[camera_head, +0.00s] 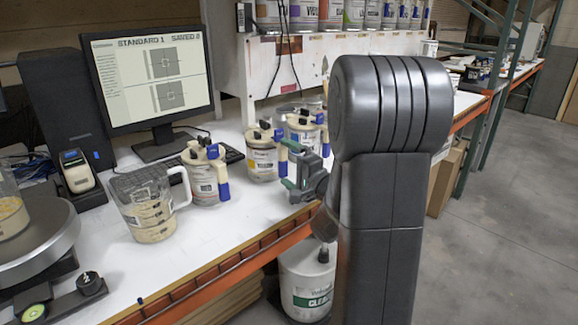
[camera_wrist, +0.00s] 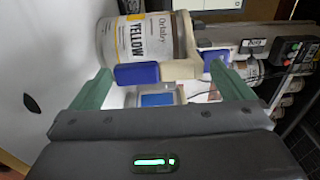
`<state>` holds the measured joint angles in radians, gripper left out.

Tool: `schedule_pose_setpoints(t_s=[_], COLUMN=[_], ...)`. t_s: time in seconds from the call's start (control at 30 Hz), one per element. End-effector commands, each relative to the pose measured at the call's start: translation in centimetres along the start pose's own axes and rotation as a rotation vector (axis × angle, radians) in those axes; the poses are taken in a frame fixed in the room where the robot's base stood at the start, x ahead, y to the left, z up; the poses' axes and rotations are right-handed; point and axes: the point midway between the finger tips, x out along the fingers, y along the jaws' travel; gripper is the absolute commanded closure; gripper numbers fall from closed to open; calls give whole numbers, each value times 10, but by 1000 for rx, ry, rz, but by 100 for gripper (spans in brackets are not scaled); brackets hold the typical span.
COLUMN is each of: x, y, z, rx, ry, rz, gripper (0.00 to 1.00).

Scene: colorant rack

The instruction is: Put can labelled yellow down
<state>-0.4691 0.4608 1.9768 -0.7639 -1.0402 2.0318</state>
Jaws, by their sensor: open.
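The can labelled yellow (camera_wrist: 125,40) fills the top of the wrist view, where it appears on its side, its word YELLOW readable. Its cream handle with blue ends (camera_wrist: 180,70) faces my gripper. In the head view, the can just left of my gripper (camera_head: 263,160) appears to be this one; it stands upright on the white bench, though its label is too small to read. My gripper (camera_head: 289,170) is open and empty, its green fingers apart beside the handle. The wrist view shows the fingers (camera_wrist: 161,72) on either side of the handle, which they do not grip.
A similar can (camera_head: 204,180) and a clear measuring jug (camera_head: 148,205) stand to the left. Another can (camera_head: 303,130) stands close behind. A monitor (camera_head: 150,75) and a shelf unit (camera_head: 310,60) line the back. The white bench (camera_head: 215,235) is bare toward its front edge.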

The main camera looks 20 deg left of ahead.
Motion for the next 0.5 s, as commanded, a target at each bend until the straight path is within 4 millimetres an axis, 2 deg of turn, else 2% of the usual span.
schedule_pose_setpoints(t_s=[0.17, 0.5], x=[-24, -92], y=[-1, -1], z=[-2, -1], rx=[0, 1], ry=[4, 5], rz=[0, 1], gripper=[0, 0])
